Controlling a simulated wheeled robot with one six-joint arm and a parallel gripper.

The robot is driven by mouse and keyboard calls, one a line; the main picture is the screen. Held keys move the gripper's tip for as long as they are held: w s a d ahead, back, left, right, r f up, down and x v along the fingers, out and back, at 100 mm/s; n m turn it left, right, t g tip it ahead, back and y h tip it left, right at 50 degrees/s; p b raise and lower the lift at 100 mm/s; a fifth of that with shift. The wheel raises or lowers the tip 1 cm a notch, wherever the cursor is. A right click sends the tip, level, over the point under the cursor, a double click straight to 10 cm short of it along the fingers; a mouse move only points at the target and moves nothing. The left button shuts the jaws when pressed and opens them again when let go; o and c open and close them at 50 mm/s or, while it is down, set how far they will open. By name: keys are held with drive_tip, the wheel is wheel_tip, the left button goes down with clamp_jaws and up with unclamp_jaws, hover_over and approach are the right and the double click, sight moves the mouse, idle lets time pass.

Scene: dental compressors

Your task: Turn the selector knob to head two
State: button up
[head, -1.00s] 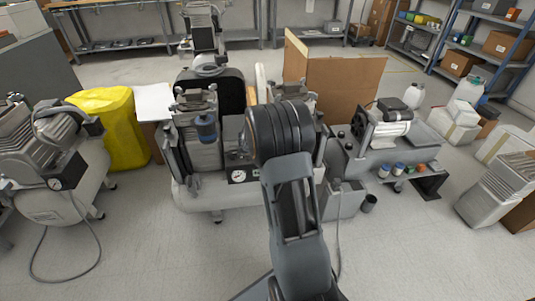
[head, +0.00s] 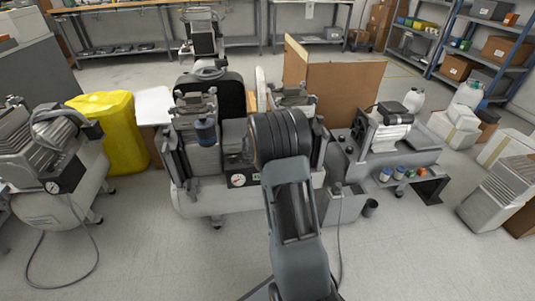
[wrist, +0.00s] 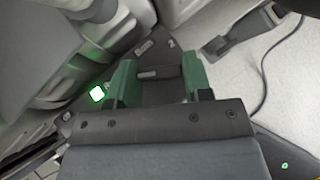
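My gripper (wrist: 160,88) shows in the wrist view as two green fingers set well apart, one on each side of a dark piece with a pale bar (wrist: 148,75). This piece looks like the selector knob, but its outline is unclear and I cannot tell whether the fingers touch it. A white "2" (wrist: 172,43) is printed on the dark panel just beyond the fingers. A bright green light (wrist: 97,93) glows left of the left finger. In the head view my arm hides the gripper and knob in front of the middle compressor (head: 205,200).
A round gauge (head: 238,180) sits on the middle compressor's front. Another compressor (head: 50,205) stands at left by a yellow container (head: 110,130). A bench with small jars (head: 400,172) is at right. A dark cable (wrist: 272,70) runs along the floor.

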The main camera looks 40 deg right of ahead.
drive_tip(key=shift+c, duration=1.4)
drive_tip(key=shift+d, duration=0.2)
drive_tip(key=shift+c, duration=0.5)
drive_tip(key=shift+a, duration=0.2)
drive_tip(key=m+p, duration=0.1)
drive_tip(key=m+g+h+p, duration=0.1)
drive_tip(key=shift+r+g+p, duration=0.2)
drive_tip(key=shift+g+p, duration=0.1)
drive_tip(key=shift+p, duration=0.05)
drive_tip(key=m+g+p, duration=0.2)
drive_tip(key=m+p, duration=0.1)
drive_tip(key=shift+w+m+g+h, duration=0.1)
drive_tip(key=shift+m+g+h, duration=0.2)
drive_tip(key=shift+m+g, duration=0.1)
drive_tip(key=m+g+p, duration=0.2)
drive_tip(key=m, duration=0.1)
drive_tip(key=shift+w+f+m+g, duration=0.1)
drive_tip(key=shift+f+m+g, duration=0.1)
drive_tip(key=shift+m+g, duration=0.1)
drive_tip(key=shift+f+m+g+y+p, duration=0.1)
drive_tip(key=shift+m+g+y+p, duration=0.4)
drive_tip(key=shift+m+g, duration=1.15)
drive_tip(key=shift+m+y, duration=0.3)
drive_tip(key=shift+m, duration=0.15)
